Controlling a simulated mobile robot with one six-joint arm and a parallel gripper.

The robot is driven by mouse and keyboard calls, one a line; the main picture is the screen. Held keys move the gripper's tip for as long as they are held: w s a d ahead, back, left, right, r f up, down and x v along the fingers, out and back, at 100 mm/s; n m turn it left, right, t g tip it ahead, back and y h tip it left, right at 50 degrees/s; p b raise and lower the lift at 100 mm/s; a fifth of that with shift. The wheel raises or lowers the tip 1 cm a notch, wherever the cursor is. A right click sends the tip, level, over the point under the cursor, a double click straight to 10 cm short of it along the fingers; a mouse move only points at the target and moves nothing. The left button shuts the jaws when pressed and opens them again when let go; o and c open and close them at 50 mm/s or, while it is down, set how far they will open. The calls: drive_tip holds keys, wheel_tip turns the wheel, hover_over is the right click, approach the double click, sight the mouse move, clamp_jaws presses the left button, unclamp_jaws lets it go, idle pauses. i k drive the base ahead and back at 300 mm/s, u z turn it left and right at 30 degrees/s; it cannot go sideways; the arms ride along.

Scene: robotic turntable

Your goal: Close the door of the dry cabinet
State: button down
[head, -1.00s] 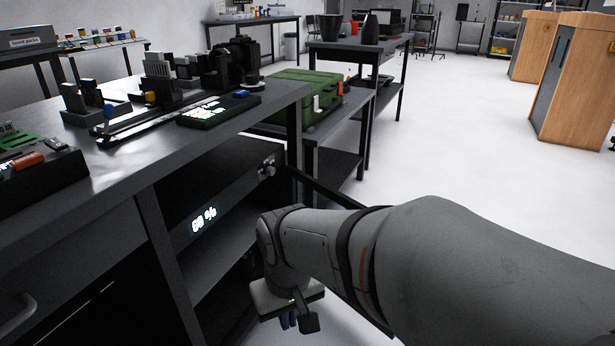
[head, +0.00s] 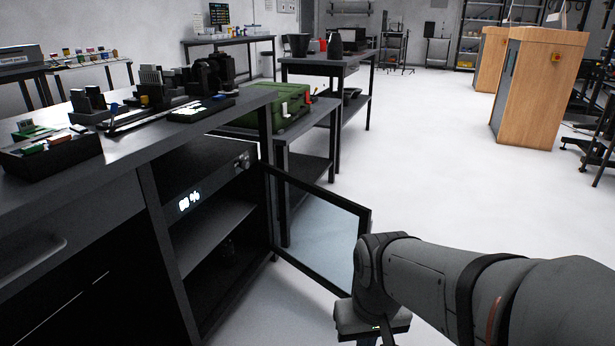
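The dry cabinet (head: 160,212) is built in under the workbench, with a lit percent display on its upper inside part and dark shelves below. Its door (head: 318,226), a dark frame around a glass pane, stands wide open, hinged on the cabinet's right side and swung out to the right. My gripper (head: 372,338) is at the bottom of the head view, by the door's free lower right edge. The fingers are cut off by the frame's lower edge, so I cannot see whether they are open or touch the door.
The workbench top (head: 105,190) carries several devices and a black tray (head: 50,155). A green case (head: 278,105) sits on a lower table behind the door. White floor (head: 430,190) is clear to the right, with wooden cabinets (head: 540,90) beyond.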

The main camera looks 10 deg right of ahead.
sight(364, 213)
drive_tip(key=u, duration=0.15)
drive_tip(key=i, duration=1.6)
drive_tip(key=z, duration=0.6)
